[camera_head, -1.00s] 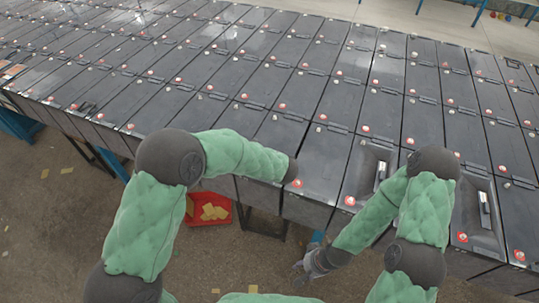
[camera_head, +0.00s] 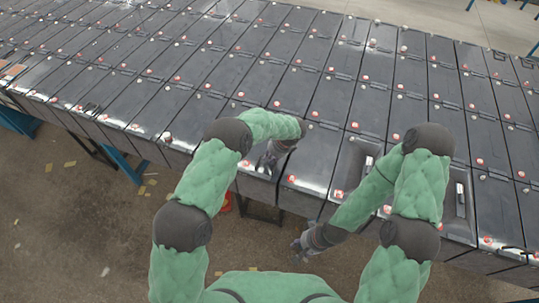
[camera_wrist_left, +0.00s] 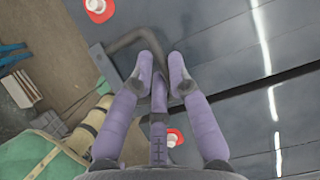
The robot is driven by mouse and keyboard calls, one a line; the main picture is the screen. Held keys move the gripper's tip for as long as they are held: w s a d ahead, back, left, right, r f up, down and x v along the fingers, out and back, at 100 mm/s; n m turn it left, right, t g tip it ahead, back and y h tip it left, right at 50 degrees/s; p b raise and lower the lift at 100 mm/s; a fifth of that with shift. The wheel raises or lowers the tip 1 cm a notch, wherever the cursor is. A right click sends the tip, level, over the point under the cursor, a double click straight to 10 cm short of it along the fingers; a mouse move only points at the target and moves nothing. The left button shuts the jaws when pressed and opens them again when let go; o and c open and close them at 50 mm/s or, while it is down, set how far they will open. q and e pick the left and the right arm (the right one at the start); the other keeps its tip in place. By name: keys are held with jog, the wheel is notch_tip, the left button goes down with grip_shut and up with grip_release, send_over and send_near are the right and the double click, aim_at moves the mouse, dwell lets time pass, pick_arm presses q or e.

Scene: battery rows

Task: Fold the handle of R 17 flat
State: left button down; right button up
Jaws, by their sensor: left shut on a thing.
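My left gripper (camera_head: 272,160) is over the front end of a dark battery (camera_head: 258,186) in the front row, its fingers pointing down. In the left wrist view its purple fingers (camera_wrist_left: 161,72) are closed on a dark grey bent handle (camera_wrist_left: 125,42) that stands out from the battery's top. Part of the handle is hidden between the fingertips. No R 17 label is readable. My right gripper (camera_head: 302,249) hangs in front of the row, over the floor, away from the batteries; its fingers are too small to judge.
Tightly packed batteries with red and white caps fill the table. Two front-row batteries to the right have recessed tops with a light handle (camera_head: 460,200). A red bin (camera_head: 226,203) shows partly behind my left arm. The floor in front is open, with scattered yellow pieces.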

pick_arm(q)
jog(key=shift+w+d+f+g+y+b, duration=0.1)
jog(key=shift+w+f+g+y+b, duration=0.2)
jog(key=shift+f+g+b, duration=0.35)
jog(key=shift+g, duration=0.35)
jog(key=shift+b, duration=0.3)
jog(key=c, duration=1.4)
grip_release()
jog(key=shift+w, duration=0.1)
jog(key=shift+c, duration=0.2)
jog(key=v, duration=1.2)
jog(key=shift+f, duration=0.1)
